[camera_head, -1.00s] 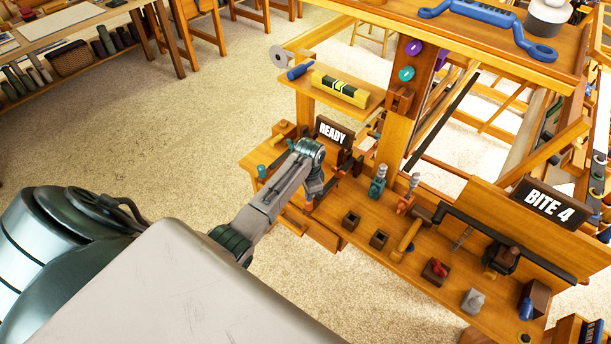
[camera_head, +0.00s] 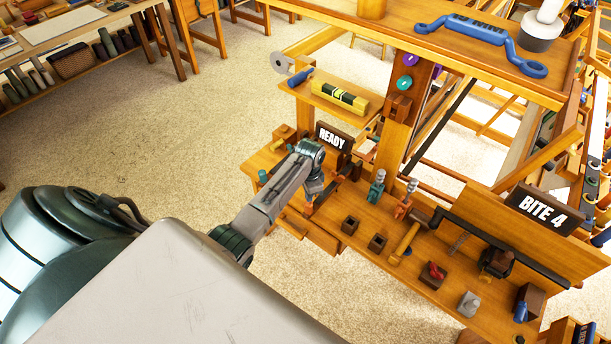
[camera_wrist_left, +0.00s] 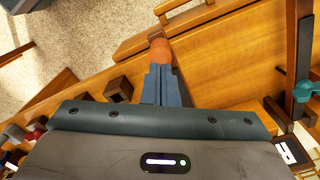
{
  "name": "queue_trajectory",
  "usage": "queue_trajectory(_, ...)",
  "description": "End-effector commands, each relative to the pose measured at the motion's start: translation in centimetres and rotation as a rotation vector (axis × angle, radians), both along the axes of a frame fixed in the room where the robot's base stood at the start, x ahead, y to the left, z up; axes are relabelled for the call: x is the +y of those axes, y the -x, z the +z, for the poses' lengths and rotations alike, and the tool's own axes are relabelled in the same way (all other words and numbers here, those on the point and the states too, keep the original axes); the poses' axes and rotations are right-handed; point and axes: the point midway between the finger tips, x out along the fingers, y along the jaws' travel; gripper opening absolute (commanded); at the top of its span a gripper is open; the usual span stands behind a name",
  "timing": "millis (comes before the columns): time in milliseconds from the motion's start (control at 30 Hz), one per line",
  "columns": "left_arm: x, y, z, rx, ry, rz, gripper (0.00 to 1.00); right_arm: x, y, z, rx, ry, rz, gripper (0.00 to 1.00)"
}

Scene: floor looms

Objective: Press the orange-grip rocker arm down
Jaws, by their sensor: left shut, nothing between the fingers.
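The orange grip (camera_wrist_left: 159,52) of a rocker arm shows in the left wrist view, just beyond my fingertips. It is rounded, with a dark brown piece at its far end. My left gripper (camera_wrist_left: 160,80) is shut and empty, with its fingertips at the near side of the grip. Whether they touch it cannot be told. In the head view my left gripper (camera_head: 309,203) points down over the front left part of the wooden bench, beneath the READY sign (camera_head: 333,138). The grip is not clear there. My right gripper is not in view.
The bench (camera_head: 360,240) carries small dark blocks, a teal-based clamp (camera_head: 376,187) and an orange-based clamp (camera_head: 405,200) right of my gripper. Open floor (camera_head: 180,130) lies left.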

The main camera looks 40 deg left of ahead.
Motion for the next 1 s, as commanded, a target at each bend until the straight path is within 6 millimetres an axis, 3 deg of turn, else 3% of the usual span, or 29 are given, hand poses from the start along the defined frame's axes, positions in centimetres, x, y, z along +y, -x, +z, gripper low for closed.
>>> queue_trajectory(500, 0.0, 0.0, 4.9, 0.0, 0.0, 0.0, 0.0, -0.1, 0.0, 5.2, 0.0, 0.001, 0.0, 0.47)
queue_trajectory(867, 0.0, -0.1, 4.8, 0.0, 0.0, 0.0, 0.0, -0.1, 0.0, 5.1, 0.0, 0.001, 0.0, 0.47)
queue_trajectory(1000, 0.0, -0.1, 5.8, -0.003, -0.001, 0.0, 0.0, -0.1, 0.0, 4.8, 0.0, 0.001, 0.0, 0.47)
